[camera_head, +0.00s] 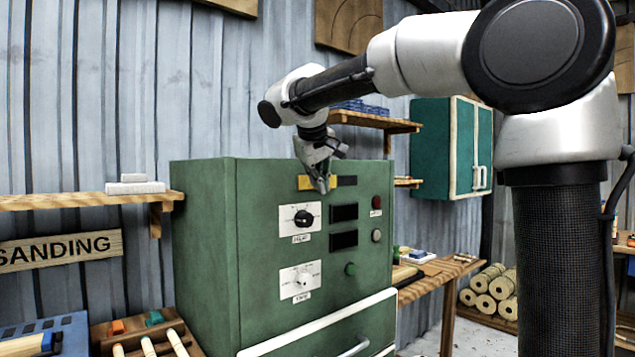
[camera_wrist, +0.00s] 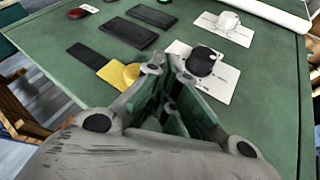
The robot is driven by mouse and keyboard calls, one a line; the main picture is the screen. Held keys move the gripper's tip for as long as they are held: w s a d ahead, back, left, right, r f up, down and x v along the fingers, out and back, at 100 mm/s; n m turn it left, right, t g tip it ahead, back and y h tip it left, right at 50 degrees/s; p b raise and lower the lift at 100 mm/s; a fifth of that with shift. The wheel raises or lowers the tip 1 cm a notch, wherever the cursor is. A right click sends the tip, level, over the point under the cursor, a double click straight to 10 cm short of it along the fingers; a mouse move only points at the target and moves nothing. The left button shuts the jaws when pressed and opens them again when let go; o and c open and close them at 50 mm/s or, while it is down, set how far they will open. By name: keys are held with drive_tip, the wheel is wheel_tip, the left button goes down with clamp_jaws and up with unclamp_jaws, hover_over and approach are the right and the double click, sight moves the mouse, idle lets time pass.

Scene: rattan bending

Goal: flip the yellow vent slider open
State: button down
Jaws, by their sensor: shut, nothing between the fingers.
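The yellow vent slider (camera_head: 304,182) is near the top of the green cabinet's front. A black slot (camera_head: 347,180) lies to its right. My gripper (camera_head: 322,187) is shut and empty, in front of the slider and hiding part of it. In the wrist view, which is turned around, the yellow slider (camera_wrist: 115,74) is just left of my gripper (camera_wrist: 167,72), with the black slot (camera_wrist: 87,55) beyond it. The slider's raised part is close beside one finger. I cannot tell whether they touch.
The green cabinet (camera_head: 205,245) has a black-knobbed dial (camera_head: 303,217) below my gripper, a white-knobbed dial (camera_head: 300,281), two dark displays (camera_head: 344,213) and a red button (camera_head: 376,202). A wooden shelf (camera_head: 80,200) is at left. A teal wall cupboard (camera_head: 437,148) hangs at right.

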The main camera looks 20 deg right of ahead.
drive_tip(key=shift+d, duration=0.1)
drive_tip(key=w+d, duration=0.1)
drive_tip(key=d, duration=0.2)
drive_tip(key=w+d, duration=0.1)
drive_tip(key=d, duration=0.1)
drive_tip(key=w+d, duration=0.1)
drive_tip(key=d, duration=0.2)
drive_tip(key=shift+w+d, duration=0.3)
drive_tip(key=shift+w, duration=0.1)
